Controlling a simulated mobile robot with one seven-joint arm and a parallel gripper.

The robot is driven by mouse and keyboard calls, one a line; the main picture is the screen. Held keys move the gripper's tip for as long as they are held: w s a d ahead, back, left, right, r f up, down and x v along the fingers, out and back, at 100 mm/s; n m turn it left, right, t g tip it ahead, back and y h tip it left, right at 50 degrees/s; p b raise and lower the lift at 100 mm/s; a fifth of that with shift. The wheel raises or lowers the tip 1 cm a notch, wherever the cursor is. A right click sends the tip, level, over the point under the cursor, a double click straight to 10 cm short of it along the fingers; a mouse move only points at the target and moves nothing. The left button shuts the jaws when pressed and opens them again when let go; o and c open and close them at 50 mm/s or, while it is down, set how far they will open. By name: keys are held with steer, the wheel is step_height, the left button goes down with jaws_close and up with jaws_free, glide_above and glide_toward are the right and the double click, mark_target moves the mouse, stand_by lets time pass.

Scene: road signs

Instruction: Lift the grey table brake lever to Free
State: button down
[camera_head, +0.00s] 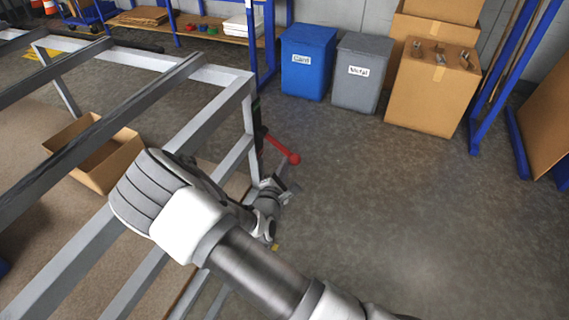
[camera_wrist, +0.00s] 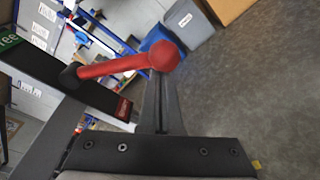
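The grey table (camera_head: 235,105) is a metal frame at the left. Its brake lever (camera_head: 280,146) is a red bar with a ball knob, on a dark plate at the table's corner post. In the head view it slopes down to the right. In the wrist view the lever (camera_wrist: 115,67) runs from a dark pivot to the ball. A green label (camera_wrist: 10,42), partly cut off, and a red label (camera_wrist: 123,108) sit on the plate. My gripper (camera_head: 283,186) is just below the knob. Its fingers (camera_wrist: 160,85) look shut together, tips at the ball; contact is unclear.
A blue bin (camera_head: 308,75) and a grey bin (camera_head: 358,85) stand behind, beside stacked cardboard boxes (camera_head: 430,90). An open carton (camera_head: 125,165) is among the table's rails. The floor right of the lever is clear.

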steer(key=shift+d+r, duration=0.15)
steer(key=shift+r, duration=0.05)
steer(key=r+p, duration=0.1)
steer(key=d+n+p, duration=0.1)
steer(key=p, duration=0.1)
steer(key=shift+s+r, duration=0.2)
steer(key=shift+r, duration=0.15)
step_height(320, 180, up, 10)
steer(key=d+n+g+h+p, duration=0.1)
steer(key=n+h+p, duration=0.1)
steer(key=n+p, duration=0.7)
steer(key=shift+s+r+g+h+p, duration=0.25)
steer(key=shift+g+h+p, duration=0.05)
steer(key=shift+p, duration=2.15)
